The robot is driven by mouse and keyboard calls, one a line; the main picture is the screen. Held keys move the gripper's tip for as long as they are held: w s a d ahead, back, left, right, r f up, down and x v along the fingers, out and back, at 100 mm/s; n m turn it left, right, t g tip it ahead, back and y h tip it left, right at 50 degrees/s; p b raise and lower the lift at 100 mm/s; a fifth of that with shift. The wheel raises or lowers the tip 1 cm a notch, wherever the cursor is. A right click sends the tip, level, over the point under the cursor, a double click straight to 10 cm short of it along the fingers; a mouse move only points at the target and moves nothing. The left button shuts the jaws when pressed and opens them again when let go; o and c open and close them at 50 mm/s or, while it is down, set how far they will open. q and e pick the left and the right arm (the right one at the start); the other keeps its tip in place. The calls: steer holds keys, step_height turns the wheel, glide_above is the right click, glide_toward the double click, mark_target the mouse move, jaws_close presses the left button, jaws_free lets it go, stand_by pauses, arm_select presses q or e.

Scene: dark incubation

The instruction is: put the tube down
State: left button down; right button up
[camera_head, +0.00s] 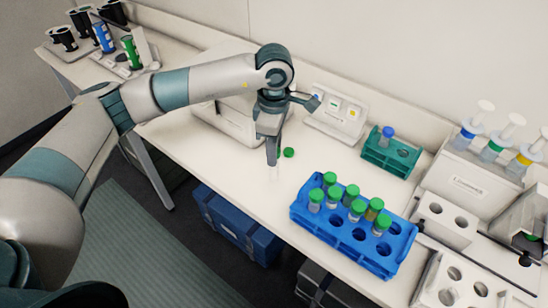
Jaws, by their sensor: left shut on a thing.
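My left gripper (272,160) points straight down over the white bench, left of the blue rack. It is shut on a pale, clear tube (273,173), mostly hidden by the fingers; only a faint lower part shows below them. I cannot tell whether the tube touches the bench. A green cap (289,152) lies on the bench just right of the fingers, and a sliver of green shows behind them. The blue rack (345,241) holds several green-capped tubes (351,192) and has empty holes along its front. My right gripper is not in view.
A teal rack (391,157) with one blue-capped tube (387,137) stands behind the blue rack. A white device (335,119) stands near the wall. Pipettes in a white stand (466,180) and white holders (445,222) fill the right. Bench between gripper and blue rack is clear.

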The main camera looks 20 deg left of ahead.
arm_select(q)
steer(key=shift+f, duration=0.1)
step_height(320, 180, down, 2)
steer(key=shift+f+p, duration=0.25)
steer(key=shift+p, duration=0.65)
steer(key=shift+f, duration=0.5)
steer(key=shift+f, duration=0.1)
steer(key=c, duration=1.4)
jaws_free()
steer(key=shift+c, duration=0.2)
